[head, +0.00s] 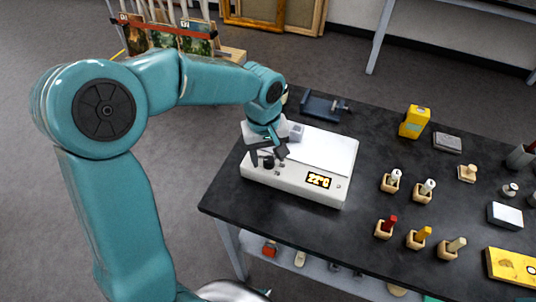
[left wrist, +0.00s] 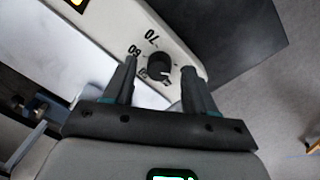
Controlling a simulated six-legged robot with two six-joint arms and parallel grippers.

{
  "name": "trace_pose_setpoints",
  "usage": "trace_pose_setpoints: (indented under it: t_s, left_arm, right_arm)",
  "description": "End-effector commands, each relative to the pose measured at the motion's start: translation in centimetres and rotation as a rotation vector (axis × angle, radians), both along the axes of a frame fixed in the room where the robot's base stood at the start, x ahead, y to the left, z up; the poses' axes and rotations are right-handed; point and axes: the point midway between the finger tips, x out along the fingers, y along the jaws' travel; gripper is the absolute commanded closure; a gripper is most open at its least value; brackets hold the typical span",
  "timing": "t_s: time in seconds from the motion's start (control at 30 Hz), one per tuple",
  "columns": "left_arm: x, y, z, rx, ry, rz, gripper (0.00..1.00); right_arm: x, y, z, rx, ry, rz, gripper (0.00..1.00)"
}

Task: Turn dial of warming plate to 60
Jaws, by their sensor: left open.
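The white warming plate (head: 310,150) sits near the left end of the black table, with a lit display (head: 319,180) that seems to read 22°C. Its black dial (left wrist: 159,67) is on the front panel, with the marks 60 and 70 beside it in the left wrist view; other marks are partly hidden. My left gripper (left wrist: 158,70) is open, its fingers on either side of the dial with gaps showing. I cannot tell where the dial points. In the head view the left gripper (head: 268,157) covers much of the dial area. My right gripper is not in view.
A small grey block (head: 296,131) is at the plate's back left, near the arm. A dark blue device (head: 324,106) stands behind the plate. Several bottles in wooden holders (head: 391,180) and a yellow box (head: 414,122) stand to the right. The table's front edge is close to the plate.

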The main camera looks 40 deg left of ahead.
Motion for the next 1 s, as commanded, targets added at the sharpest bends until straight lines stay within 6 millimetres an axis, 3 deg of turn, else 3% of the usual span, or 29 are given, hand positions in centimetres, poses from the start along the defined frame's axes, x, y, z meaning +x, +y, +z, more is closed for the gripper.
trace_pose_setpoints:
  t_s: [0.37, 0.5, 0.53, 1.0]
  left_arm:
    - [0.16, -0.02, -0.63, -0.001, -0.001, 0.000, 0.47]
    - [0.14, -0.02, -0.62, -0.001, -0.001, 0.000, 0.93]
    - [0.14, -0.02, -0.61, -0.001, -0.001, 0.000, 1.00]
    - [0.17, -0.02, -0.54, -0.001, 0.000, -0.099, 1.00]
  right_arm:
    - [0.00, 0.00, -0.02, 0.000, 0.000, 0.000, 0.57]
    - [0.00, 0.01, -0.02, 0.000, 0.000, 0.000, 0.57]
    - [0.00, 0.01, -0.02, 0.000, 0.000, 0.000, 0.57]
    - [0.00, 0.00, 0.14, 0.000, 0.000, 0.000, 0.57]
